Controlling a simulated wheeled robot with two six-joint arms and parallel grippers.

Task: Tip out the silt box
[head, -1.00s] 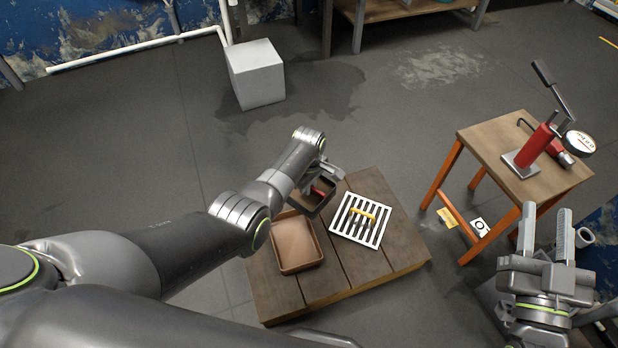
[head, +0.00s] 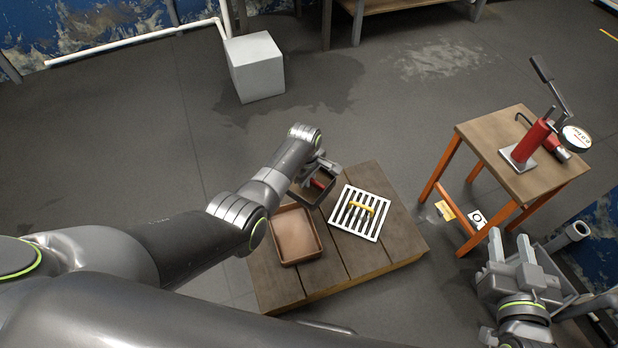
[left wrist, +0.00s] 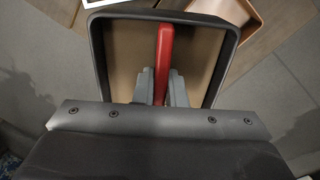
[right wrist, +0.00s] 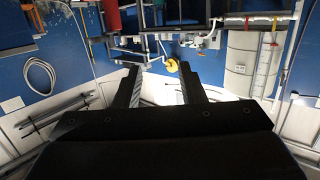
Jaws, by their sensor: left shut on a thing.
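The silt box (head: 327,197) is a small dark open box with a red handle (left wrist: 165,62) across it. My left gripper (head: 322,178) is shut on this handle and holds the box near the far edge of the wooden platform, just behind a brown tray. The left wrist view shows the box's dark rim (left wrist: 97,55) and a plain tan inside; I cannot tell whether silt lies in it. The brown tray (head: 320,232) has a smooth brown fill or floor. My right gripper (head: 510,250) is open and empty, away to the right.
A white slotted grate (head: 352,225) with a yellow handle lies on the wooden platform (head: 395,250), right of the tray. A small table (head: 490,150) with a red hand pump (head: 530,142) stands at the right. A pale block (head: 255,68) sits on the floor behind.

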